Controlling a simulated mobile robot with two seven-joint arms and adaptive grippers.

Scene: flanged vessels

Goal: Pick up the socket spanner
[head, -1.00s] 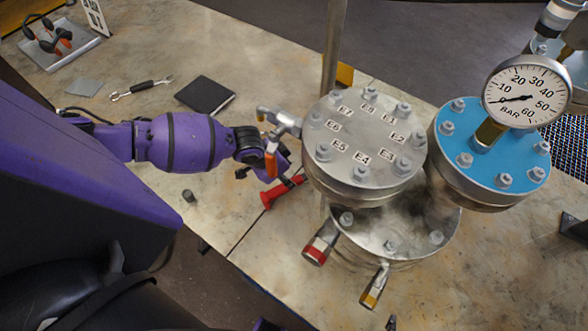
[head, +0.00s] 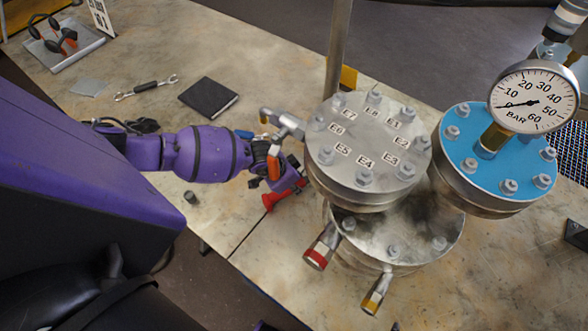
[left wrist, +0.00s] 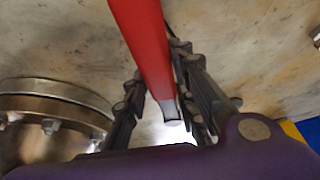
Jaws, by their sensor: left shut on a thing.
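The socket spanner (head: 271,201) shows as a red tool by the near left side of the flanged vessel, partly hidden by my left gripper. In the left wrist view its red bar (left wrist: 146,45) runs between the fingers and ends in a short metal tip. My left gripper (head: 287,182) is shut on it; it also shows in the left wrist view (left wrist: 166,108). I cannot tell whether the tool touches the bench. My right gripper is not in view.
The steel vessel with the labelled lid (head: 366,150) stands just right of the gripper, its side valve (head: 283,122) close above. A blue-topped vessel (head: 474,165) with a gauge (head: 533,98) is farther right.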

